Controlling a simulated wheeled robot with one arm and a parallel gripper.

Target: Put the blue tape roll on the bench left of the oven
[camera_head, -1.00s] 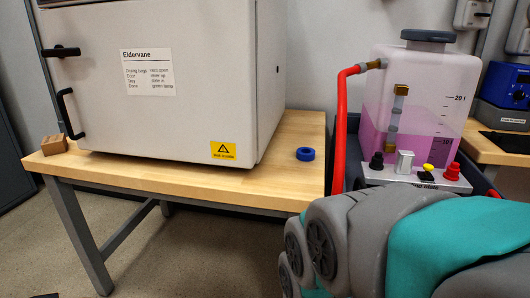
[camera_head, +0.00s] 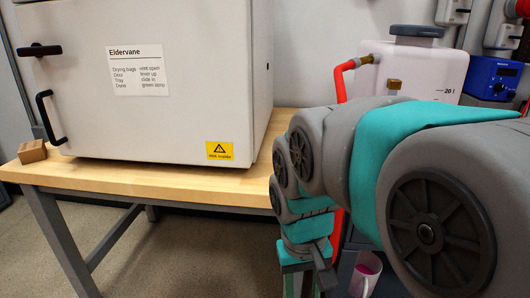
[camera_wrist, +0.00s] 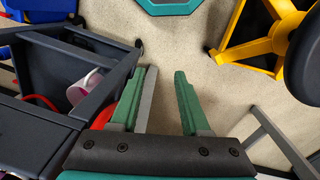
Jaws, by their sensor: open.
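The oven (camera_head: 150,75) is a large white cabinet labelled Eldervane, standing on the wooden bench (camera_head: 180,184). The bench's left end shows a narrow bare strip beside the oven. The blue tape roll does not show in either current view; in the head view my arm covers the bench right of the oven. My gripper (camera_wrist: 166,75) points down over the floor, with its two green fingers apart and nothing between them. In the head view its fingers are partly cut off at the bottom edge, in front of the bench's right end.
A small brown block (camera_head: 32,151) sits on the bench's left end. A tank (camera_head: 420,68) with a red hose stands at the right. A dark cart frame (camera_wrist: 60,85) holding a pinkish mug (camera_wrist: 83,88) and a yellow stand (camera_wrist: 262,40) flank my gripper.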

